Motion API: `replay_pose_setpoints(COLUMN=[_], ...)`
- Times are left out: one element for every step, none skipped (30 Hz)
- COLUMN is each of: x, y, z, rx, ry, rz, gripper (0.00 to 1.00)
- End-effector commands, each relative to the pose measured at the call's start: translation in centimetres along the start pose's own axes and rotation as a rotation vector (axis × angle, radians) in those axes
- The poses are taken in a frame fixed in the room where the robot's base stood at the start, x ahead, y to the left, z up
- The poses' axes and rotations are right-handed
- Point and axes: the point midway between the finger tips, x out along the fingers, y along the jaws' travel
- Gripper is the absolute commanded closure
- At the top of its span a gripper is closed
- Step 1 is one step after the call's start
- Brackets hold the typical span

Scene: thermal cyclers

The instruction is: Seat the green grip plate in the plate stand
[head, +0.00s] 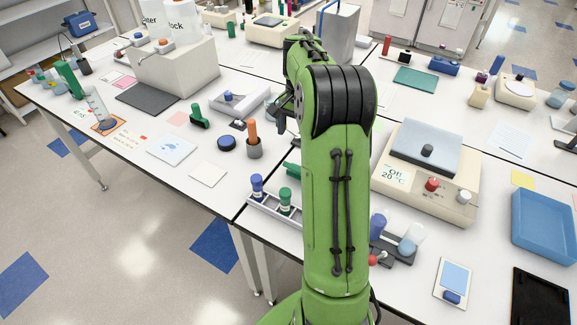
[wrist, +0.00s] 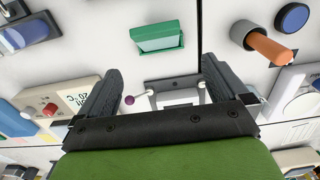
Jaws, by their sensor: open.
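In the wrist view, a green block-like piece with a pale side face (wrist: 157,38), which I take for the green grip plate, lies beyond my fingertips. It is apart from them. A small green part of it (head: 291,168) seems to show beside my arm in the head view. My gripper (wrist: 162,66) is open and empty, its dark fingers wide apart above the bench. A pale frame-like piece (wrist: 175,84) shows between the fingers, partly hidden by my gripper's bar. It may be the plate stand, but I cannot tell for sure. In the head view my arm hides much of this area.
A thermal cycler (head: 430,165) stands right of my arm. A rack with blue and green capped tubes (head: 275,205) is at the front edge. An orange-handled tool stands in a grey cup (head: 254,148), which also shows in the wrist view (wrist: 243,33). A blue tray (head: 545,225) lies far right.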

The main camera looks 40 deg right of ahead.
Motion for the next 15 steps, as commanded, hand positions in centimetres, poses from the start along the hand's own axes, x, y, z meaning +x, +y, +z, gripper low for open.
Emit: replay_pose_setpoints(x=[1.7,2.5,3.5,4.3,5.1,6.1,6.8,7.4,8.1,8.5,8.8,9.1,9.4,9.8,10.5], y=[0.1,0.1,0.1,0.1,0.1,0.1,0.1,0.1,0.1,0.1,0.1,0.1,0.1,0.1,0.2], z=[0.1,0.1,0.1,0.1,0.1,0.1,0.2,0.2,0.1,0.1,0.2,0.1,0.1,0.2,0.2], rx=[0.0,0.0,-0.001,-0.002,-0.003,-0.003,-0.003,-0.004,-0.004,-0.004,-0.004,-0.004,-0.004,-0.004,-0.004], ry=[-0.005,-0.006,-0.007,-0.006,-0.005,-0.005,-0.006,-0.004,-0.004,-0.003,-0.004,-0.002,-0.002,-0.002,-0.003], rz=[0.003,0.004,0.004,0.003,0.003,0.003,0.003,0.003,0.002,0.002,0.002,0.001,0.001,0.001,0.002], gripper=[0.0,0.0,0.0,0.0,0.0,0.0,0.0,0.0,0.0,0.0,0.0,0.0,0.0,0.0,0.0])
